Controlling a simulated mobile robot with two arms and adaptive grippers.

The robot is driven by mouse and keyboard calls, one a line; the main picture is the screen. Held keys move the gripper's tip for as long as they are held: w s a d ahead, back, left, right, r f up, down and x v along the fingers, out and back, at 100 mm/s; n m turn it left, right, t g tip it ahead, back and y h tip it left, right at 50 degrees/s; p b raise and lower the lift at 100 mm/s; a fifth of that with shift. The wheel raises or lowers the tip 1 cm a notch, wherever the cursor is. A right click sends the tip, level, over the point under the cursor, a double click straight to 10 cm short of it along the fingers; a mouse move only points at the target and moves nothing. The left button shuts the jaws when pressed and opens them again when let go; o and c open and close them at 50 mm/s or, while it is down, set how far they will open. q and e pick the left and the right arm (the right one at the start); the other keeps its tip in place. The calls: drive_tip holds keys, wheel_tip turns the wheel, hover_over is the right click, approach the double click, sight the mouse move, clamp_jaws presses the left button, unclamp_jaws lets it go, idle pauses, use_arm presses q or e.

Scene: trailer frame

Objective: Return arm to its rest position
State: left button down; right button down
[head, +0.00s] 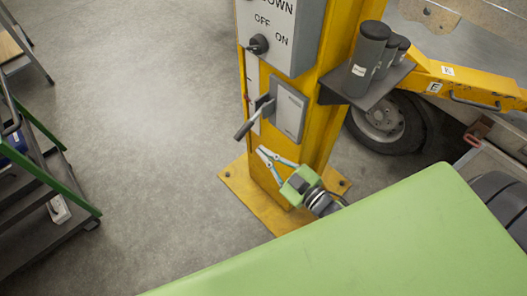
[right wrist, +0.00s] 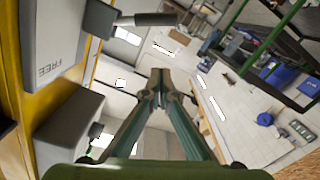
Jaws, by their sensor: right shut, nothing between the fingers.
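My right gripper (head: 263,152) is in front of the yellow post (head: 325,120), below a lever (head: 255,118) with a dark handle. Its two thin fingers come together at the tips, with nothing between them. In the right wrist view the fingertips (right wrist: 160,76) also meet, over open background. The lever (right wrist: 150,19) shows there above the fingertips, apart from them, beside a grey plate marked FREE (right wrist: 52,45). My left gripper is not in view.
A grey box with OFF and ON marks and a dark knob (head: 258,44) is on the post above the lever. A shelf (head: 365,92) with dark cylinders (head: 368,55) sticks out to the right. A trolley (head: 45,190) stands at the left. The floor between is clear.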

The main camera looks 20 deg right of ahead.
idle(0.3)
drive_tip(key=s+d+f+m+g+h, duration=0.15)
drive_tip(key=s+f, duration=0.25)
drive_tip(key=f, duration=0.6)
drive_tip(key=s+d+f+m+g+h, duration=0.1)
drive_tip(key=s+d+f+g+h, duration=0.2)
drive_tip(key=f, duration=0.7)
drive_tip(key=s+d+f+m+g, duration=0.1)
drive_tip(key=s+f+m+g, duration=0.3)
drive_tip(key=f, duration=0.7)
drive_tip(key=s+f+g, duration=0.2)
drive_tip(key=s+f, duration=0.2)
drive_tip(key=s, duration=0.5)
drive_tip(key=s+f+g+h, duration=0.1)
drive_tip(key=s+f+g, duration=0.1)
drive_tip(key=s+f, duration=0.3)
drive_tip(key=s+f+g, duration=0.3)
drive_tip(key=s+f, duration=0.2)
drive_tip(key=s, duration=0.8)
drive_tip(key=shift+s+a+f, duration=0.2)
drive_tip(key=shift+a+f, duration=0.05)
drive_tip(key=shift+a, duration=0.1)
drive_tip(key=shift+s+n, duration=0.1)
drive_tip(key=shift+n, duration=0.15)
